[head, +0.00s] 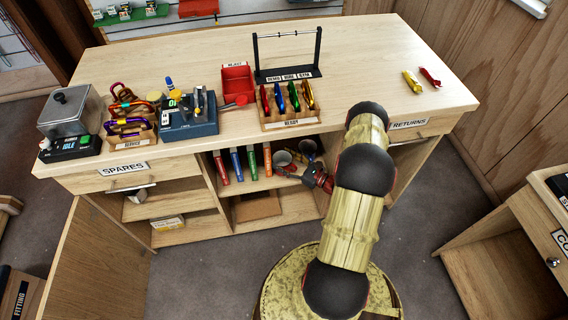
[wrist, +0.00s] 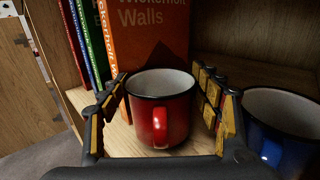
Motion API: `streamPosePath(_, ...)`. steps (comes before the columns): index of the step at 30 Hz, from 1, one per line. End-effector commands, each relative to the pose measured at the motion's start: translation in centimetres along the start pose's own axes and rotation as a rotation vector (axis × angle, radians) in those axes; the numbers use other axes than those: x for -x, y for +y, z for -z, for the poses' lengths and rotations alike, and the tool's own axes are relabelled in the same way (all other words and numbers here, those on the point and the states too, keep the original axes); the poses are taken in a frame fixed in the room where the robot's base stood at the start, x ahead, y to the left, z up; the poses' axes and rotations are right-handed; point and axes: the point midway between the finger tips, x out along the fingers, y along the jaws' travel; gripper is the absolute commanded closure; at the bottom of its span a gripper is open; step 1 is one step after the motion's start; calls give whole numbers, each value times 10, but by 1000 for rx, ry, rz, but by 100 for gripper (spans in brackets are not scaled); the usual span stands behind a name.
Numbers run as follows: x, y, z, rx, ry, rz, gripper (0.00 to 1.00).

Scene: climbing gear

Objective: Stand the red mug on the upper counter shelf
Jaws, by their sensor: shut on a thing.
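The red mug (wrist: 158,112) is upright in the wrist view, with its handle toward me and its pale inside showing. My gripper (wrist: 160,92) has a finger on each side of it and is shut on it. In the head view, the mug (head: 283,158) shows mostly as a pale opening beside my gripper (head: 295,169), which reaches into the upper shelf (head: 258,185) under the counter from the front right. The mug is at or just above the shelf board; I cannot tell whether its base touches.
A blue mug (wrist: 285,128) stands close on the right, also in the head view (head: 307,148). Several upright books (head: 237,163) stand to the left, with an orange one (wrist: 148,40) just behind the red mug. The counter top (head: 360,70) is above.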

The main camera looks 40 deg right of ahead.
Motion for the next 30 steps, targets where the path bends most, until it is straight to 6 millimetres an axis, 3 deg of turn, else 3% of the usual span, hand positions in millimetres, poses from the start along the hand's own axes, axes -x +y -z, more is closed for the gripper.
streamPosePath(2,0,-1,9,2,-1,0,65)
streamPosePath(13,0,-1,11,2,-1,0,65)
streamPosePath(14,0,0,11,2,-1,0,36)
streamPosePath(23,0,0,10,2,-1,0,19)
streamPosePath(30,0,0,10,2,-1,0,18)
